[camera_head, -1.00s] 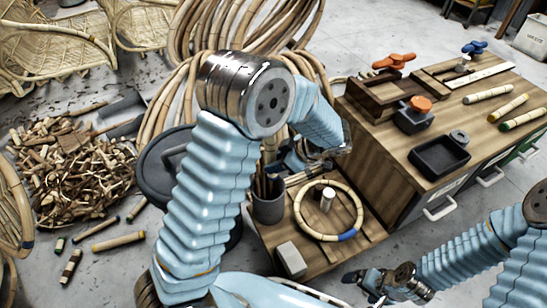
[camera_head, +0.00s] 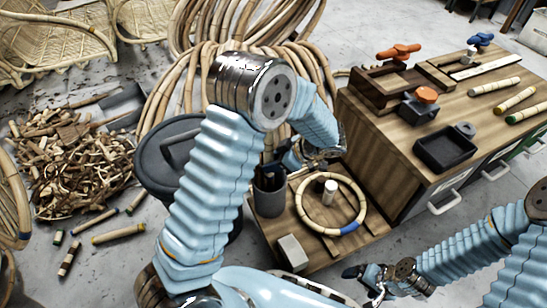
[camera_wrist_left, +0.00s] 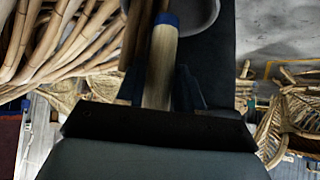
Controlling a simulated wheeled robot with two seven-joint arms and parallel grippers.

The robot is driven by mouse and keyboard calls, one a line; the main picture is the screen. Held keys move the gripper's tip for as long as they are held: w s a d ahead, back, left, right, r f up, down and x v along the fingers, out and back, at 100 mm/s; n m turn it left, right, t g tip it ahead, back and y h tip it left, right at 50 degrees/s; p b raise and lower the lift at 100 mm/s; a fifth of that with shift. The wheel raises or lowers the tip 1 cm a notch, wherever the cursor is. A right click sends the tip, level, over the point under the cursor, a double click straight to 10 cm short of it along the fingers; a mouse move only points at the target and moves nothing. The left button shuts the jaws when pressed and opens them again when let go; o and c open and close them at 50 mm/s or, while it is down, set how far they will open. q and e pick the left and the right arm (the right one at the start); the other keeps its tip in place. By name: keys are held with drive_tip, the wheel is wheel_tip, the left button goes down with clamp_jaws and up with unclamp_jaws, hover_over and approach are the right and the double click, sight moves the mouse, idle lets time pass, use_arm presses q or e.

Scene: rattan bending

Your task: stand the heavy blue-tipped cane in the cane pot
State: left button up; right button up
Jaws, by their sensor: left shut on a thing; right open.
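The grey cane pot (camera_head: 269,201) stands on the low wooden platform, left of a rattan ring. My left gripper (camera_head: 272,178) is at the pot's mouth in the head view, partly hidden by my arm. In the left wrist view, it is shut on a pale cane (camera_wrist_left: 160,65) with a blue tip (camera_wrist_left: 167,19). The blue tip overlaps the grey pot rim (camera_wrist_left: 212,22); I cannot tell whether the cane is inside the pot. Brown canes stand beside it. My right gripper (camera_head: 362,274) is open and empty, low in front of the bench.
The rattan ring (camera_head: 300,209) with a blue band lies around a pale peg (camera_head: 330,190). A small light block (camera_head: 292,251) is nearby. A workbench (camera_head: 392,131) with tools and canes stands right. A lidded bin (camera_head: 160,150) and wood scraps (camera_head: 70,165) are left.

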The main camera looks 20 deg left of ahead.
sight(273, 177)
use_arm(q)
wheel_tip(273, 177, down, 6)
drive_tip(key=b, duration=0.5)
drive_tip(key=shift+r, duration=0.15)
wheel_tip(273, 177, down, 2)
drive_tip(key=shift+f+b, duration=0.1)
drive_tip(key=shift+b, duration=0.6)
drive_tip(key=shift+s+d+f, duration=0.1)
drive_tip(key=shift+s+f, duration=0.1)
drive_tip(key=shift+f, duration=1.45)
drive_tip(key=o, duration=1.1)
drive_tip(key=shift+c, duration=0.2)
drive_tip(key=shift+o, duration=0.5)
drive_tip(key=a+p+v, duration=0.1)
drive_tip(key=p+v, duration=0.1)
drive_tip(key=v, duration=1.2)
drive_tip(key=shift+w+d+r+p, duration=0.3)
drive_tip(key=shift+d+r+p, duration=0.05)
drive_tip(key=shift+r, duration=0.35)
